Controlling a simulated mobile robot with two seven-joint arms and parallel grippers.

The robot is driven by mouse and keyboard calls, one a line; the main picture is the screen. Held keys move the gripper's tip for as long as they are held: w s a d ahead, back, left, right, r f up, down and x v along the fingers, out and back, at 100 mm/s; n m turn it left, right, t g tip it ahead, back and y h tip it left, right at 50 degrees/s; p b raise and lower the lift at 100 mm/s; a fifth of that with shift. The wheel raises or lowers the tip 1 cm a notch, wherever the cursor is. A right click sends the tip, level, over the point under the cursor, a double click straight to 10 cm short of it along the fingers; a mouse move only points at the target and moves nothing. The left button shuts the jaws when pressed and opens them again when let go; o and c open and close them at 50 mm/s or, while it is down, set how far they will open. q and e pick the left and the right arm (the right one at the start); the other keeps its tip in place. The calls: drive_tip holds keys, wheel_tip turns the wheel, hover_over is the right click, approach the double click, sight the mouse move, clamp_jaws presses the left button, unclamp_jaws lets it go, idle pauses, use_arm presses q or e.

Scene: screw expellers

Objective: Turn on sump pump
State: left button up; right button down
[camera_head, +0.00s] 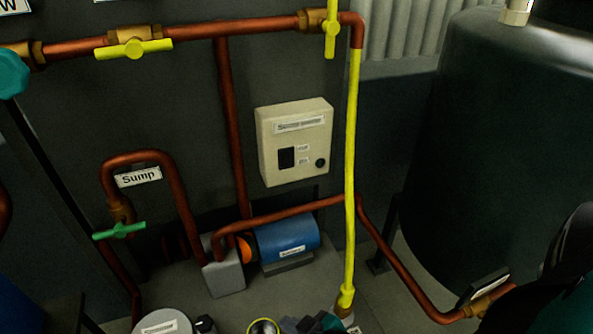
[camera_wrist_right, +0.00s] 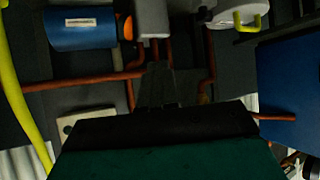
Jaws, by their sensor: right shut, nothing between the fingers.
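A cream control box (camera_head: 295,145) is on the dark wall, left of the yellow pipe. Its top label is blurred but seems to read "Sump pump". A black switch (camera_head: 286,158) and a dark round knob (camera_head: 320,163) are on its front. I cannot tell the switch position. A blue pump (camera_head: 287,240) sits below. In the right wrist view, which shows the place upside down, my right gripper (camera_wrist_right: 156,85) is shut and empty. The box (camera_wrist_right: 80,124) lies behind its body, partly hidden. Dark and teal parts of my right arm enter the head view at bottom right. My left gripper is not visible.
A yellow upright pipe (camera_head: 350,180) runs beside the box. A large dark tank (camera_head: 510,140) stands at the right. Copper pipes, a yellow-handled valve (camera_head: 133,48) and a green handle (camera_head: 119,230) are at the left, near a "Sump" label (camera_head: 138,177).

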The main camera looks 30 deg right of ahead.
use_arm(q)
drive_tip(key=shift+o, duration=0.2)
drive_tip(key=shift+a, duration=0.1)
use_arm(e)
drive_tip(key=shift+a, duration=0.1)
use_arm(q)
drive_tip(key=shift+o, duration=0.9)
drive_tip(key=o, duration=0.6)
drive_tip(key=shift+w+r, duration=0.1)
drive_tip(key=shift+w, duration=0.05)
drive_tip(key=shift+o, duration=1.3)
use_arm(e)
drive_tip(key=w+d+r+n+t+h, duration=0.2)
drive_tip(key=w+d+r+n, duration=0.4)
drive_tip(key=n, duration=0.9)
drive_tip(key=w+d+r+n+t+h, duration=0.3)
drive_tip(key=d+r+n, duration=0.5)
drive_tip(key=n, duration=0.7)
drive_tip(key=w+r+h, duration=0.1)
drive_tip(key=w, duration=0.1)
drive_tip(key=shift+w+r+n, duration=0.25)
drive_tip(key=shift+w+n, duration=0.15)
